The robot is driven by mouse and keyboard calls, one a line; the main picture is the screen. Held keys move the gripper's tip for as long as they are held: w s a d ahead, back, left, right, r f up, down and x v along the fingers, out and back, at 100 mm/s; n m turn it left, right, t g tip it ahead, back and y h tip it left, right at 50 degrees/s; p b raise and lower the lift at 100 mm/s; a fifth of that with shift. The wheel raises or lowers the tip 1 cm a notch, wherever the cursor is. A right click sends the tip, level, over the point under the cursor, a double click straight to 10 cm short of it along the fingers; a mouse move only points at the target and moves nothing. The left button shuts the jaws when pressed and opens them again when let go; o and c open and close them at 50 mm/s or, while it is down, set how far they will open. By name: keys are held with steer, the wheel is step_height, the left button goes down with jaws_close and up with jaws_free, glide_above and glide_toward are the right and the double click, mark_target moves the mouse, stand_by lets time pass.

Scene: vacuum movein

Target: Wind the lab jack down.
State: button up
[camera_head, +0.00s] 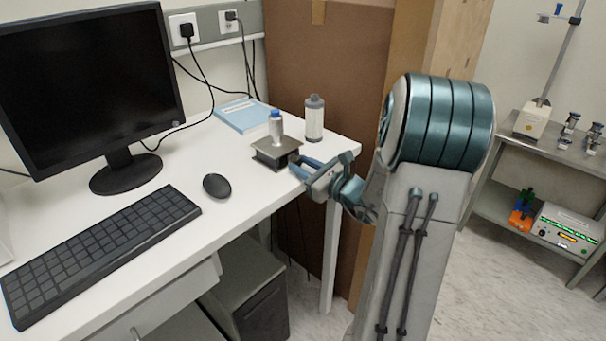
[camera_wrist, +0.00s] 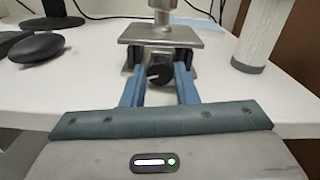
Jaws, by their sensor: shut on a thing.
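The lab jack (camera_head: 268,155) stands on the white desk near its right corner. Its flat metal top plate also shows in the wrist view (camera_wrist: 160,34), with its dark knob (camera_wrist: 159,75) facing me. A small bottle with a blue cap (camera_head: 276,126) stands on the plate. In the head view my gripper (camera_head: 301,167) reaches the jack from the right. In the wrist view its blue fingers (camera_wrist: 160,82) lie on either side of the knob and are shut on it. The exact contact at the fingertips is hard to see.
A grey-capped bottle (camera_head: 314,119) stands just behind and right of the jack. A light blue book (camera_head: 243,115) lies behind it. A mouse (camera_head: 216,186), keyboard (camera_head: 100,250) and monitor (camera_head: 88,85) are to the left. Bare desk lies between mouse and jack.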

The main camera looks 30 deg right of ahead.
steer(key=shift+n, duration=0.4)
steer(key=o, duration=1)
steer(key=v, duration=1.3)
steer(key=shift+s+b, duration=0.35)
steer(key=shift+s, duration=0.05)
steer(key=shift+d, duration=0.1)
